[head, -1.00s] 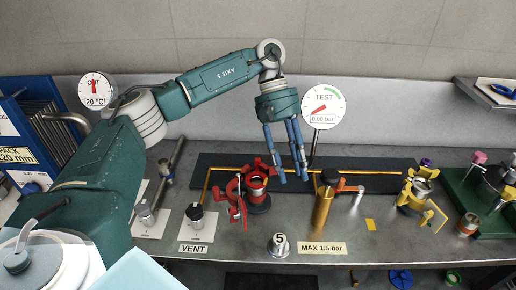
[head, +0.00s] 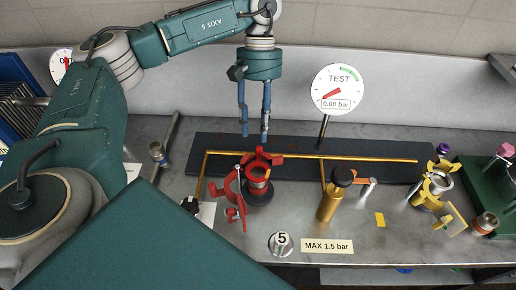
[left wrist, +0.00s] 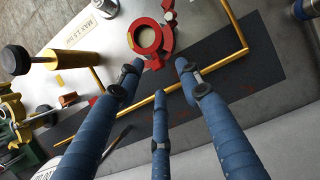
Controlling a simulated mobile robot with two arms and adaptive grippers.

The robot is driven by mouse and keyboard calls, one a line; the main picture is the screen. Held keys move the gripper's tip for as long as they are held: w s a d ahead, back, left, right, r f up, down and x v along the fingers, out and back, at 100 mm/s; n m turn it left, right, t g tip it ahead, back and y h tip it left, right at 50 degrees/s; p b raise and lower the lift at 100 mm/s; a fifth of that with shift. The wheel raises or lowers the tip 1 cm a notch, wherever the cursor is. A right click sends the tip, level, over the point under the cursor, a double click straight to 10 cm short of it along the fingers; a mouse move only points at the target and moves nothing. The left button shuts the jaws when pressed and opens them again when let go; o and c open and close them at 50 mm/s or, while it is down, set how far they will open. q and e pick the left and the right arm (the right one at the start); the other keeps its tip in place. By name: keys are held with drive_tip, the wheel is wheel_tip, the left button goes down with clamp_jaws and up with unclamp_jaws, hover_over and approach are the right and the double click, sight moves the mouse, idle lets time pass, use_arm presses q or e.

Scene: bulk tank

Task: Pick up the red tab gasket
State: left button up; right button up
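My left gripper (head: 253,136) points straight down with its blue fingers apart and nothing between them. It hangs above and behind the red clamp (head: 231,190), which sits around an upright pipe end (head: 258,180). In the left wrist view the spread fingers (left wrist: 158,76) show below the red clamp (left wrist: 147,38). I cannot make out a red tab gasket for certain. A small orange-red piece (head: 361,181) lies beside the brass cylinder; it also shows in the left wrist view (left wrist: 68,99). My right gripper is in neither view.
The brass cylinder (head: 328,205) with a black knob stands right of the clamp. A yellow clamp (head: 425,188) is farther right, with a yellow tag (head: 380,219) before it. The TEST gauge (head: 337,90) stands behind on a post. A brass pipe (head: 300,156) crosses the black mat.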

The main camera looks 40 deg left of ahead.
sight(259, 147)
use_arm(q)
drive_tip(key=x, duration=0.1)
drive_tip(key=p+x, duration=0.1)
drive_tip(key=x, duration=0.1)
drive_tip(key=shift+d+f+p, duration=0.2)
drive_tip(key=shift+d+p, duration=0.1)
drive_tip(key=shift+s+f, duration=0.1)
drive_tip(key=shift+f, duration=0.25)
drive_tip(key=shift+c, duration=0.8)
drive_tip(key=c, duration=0.7)
drive_tip(key=shift+o, duration=0.2)
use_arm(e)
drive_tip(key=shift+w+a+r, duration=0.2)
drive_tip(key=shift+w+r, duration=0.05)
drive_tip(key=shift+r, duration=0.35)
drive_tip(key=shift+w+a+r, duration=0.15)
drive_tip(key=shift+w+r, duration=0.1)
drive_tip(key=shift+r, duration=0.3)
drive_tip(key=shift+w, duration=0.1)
